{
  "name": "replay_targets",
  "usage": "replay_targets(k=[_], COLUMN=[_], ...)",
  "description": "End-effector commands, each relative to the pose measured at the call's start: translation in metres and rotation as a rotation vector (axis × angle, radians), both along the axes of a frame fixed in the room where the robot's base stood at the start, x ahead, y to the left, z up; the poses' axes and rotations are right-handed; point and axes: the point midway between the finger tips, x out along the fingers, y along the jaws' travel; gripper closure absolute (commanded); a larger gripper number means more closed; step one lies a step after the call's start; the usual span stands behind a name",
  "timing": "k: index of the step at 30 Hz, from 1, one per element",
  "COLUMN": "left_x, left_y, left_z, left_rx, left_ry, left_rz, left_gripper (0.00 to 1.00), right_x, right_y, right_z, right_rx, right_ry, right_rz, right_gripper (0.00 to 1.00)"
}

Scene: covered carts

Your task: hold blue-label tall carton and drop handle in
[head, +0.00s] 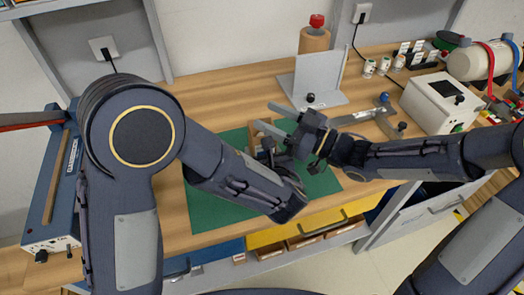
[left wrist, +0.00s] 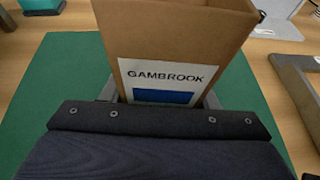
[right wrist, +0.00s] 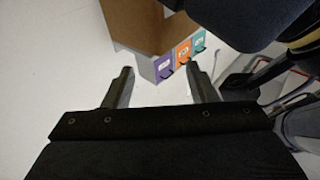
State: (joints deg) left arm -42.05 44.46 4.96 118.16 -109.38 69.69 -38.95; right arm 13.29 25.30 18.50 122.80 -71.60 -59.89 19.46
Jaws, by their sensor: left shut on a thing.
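The tall brown carton (left wrist: 180,35) has a white label reading GAMBROOK with a blue patch. It stands upright with its top open in the left wrist view. My left gripper (left wrist: 160,95) is shut on it, one finger at each side of the label. In the head view my left forearm and right gripper hide most of the carton. My right gripper (head: 270,115) is above and beside the carton, fingers pointing left. In the right wrist view its fingers (right wrist: 158,85) are apart with nothing between them. I cannot make out a handle in any view.
A green mat (head: 215,205) lies on the wooden bench. A white box device (head: 440,103) and small jars (head: 384,66) are at right. A blue device (head: 62,190) is at left.

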Motion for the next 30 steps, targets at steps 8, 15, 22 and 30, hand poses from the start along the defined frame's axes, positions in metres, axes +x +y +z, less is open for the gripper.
replay_targets(k=[8, 15, 22, 30], left_x=[0.0, 0.0, 0.0, 0.0], left_y=[0.0, 0.0, 0.0, 0.0], left_z=[0.001, 0.001, 0.001, 0.001], left_rx=[-0.001, -0.001, -0.001, -0.001], left_ry=[-0.001, -0.001, -0.001, -0.001], left_rz=[0.0, 0.0, 0.0, 0.0], left_gripper=[0.68, 0.68, 0.68, 0.68], right_x=[0.0, -0.013, -0.035, -0.052], right_y=[-0.001, -0.029, -0.073, -0.103], right_z=[0.0, -0.005, -0.013, -0.018], right_rx=[-0.001, -0.002, -0.002, -0.001], right_ry=[0.001, 0.001, 0.001, 0.001], right_rz=[-0.001, -0.006, -0.007, -0.003], right_gripper=[0.48, 0.48, 0.48, 0.48])
